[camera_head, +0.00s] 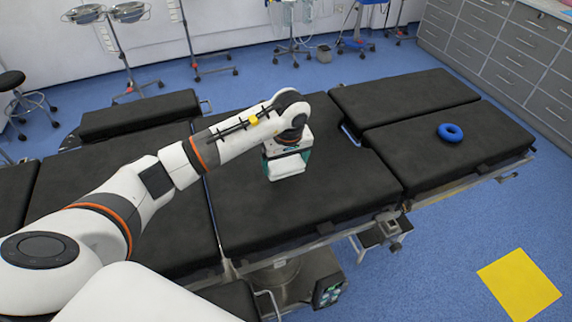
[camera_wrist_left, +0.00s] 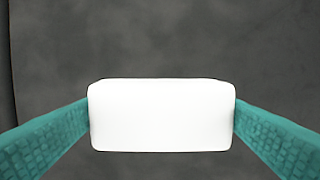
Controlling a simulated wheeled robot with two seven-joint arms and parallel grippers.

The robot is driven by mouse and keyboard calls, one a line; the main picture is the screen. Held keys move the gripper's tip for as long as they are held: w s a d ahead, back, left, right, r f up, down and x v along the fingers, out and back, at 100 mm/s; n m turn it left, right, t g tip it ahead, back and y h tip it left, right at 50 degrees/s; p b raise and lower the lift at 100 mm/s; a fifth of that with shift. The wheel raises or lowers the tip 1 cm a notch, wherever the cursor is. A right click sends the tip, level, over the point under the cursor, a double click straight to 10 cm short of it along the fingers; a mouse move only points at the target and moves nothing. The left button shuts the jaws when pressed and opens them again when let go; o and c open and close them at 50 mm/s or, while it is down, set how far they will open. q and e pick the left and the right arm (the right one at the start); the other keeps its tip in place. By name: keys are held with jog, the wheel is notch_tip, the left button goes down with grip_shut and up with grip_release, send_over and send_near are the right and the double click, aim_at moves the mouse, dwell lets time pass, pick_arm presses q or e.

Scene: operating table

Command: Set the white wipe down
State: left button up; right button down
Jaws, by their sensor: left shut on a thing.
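The white wipe (camera_wrist_left: 162,116) is a white block with rounded edges, held between the two teal fingers of my left gripper (camera_wrist_left: 162,125) in the left wrist view. Both fingers touch its sides. In the head view the wipe (camera_head: 286,166) shows below my left wrist, over the middle section of the black operating table (camera_head: 330,195). I cannot tell whether its underside touches the table surface. My right gripper is not in view.
A blue ring (camera_head: 450,132) lies on the right section of the table. The black padding around the wipe is clear. A yellow square (camera_head: 519,285) is on the blue floor at the lower right. Grey drawer cabinets (camera_head: 510,60) stand at the back right.

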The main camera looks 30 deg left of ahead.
aim_at(287, 164)
pick_arm(q)
notch_tip(287, 164, down, 4)
jog(key=shift+f+p, duration=0.1)
jog(key=shift+p, duration=0.35)
jog(key=shift+f, duration=0.1)
jog(key=o, duration=0.7)
jog(key=shift+r, duration=0.2)
jog(key=shift+w+r, duration=0.1)
jog(key=shift+r, duration=0.15)
jog(key=r+b, duration=0.1)
jog(key=r, duration=0.2)
jog(key=s+d+r+b, duration=0.1)
jog(key=r, duration=0.3)
jog(key=r+b, duration=0.1)
jog(key=r, duration=0.3)
jog(key=shift+s+d+r, duration=0.15)
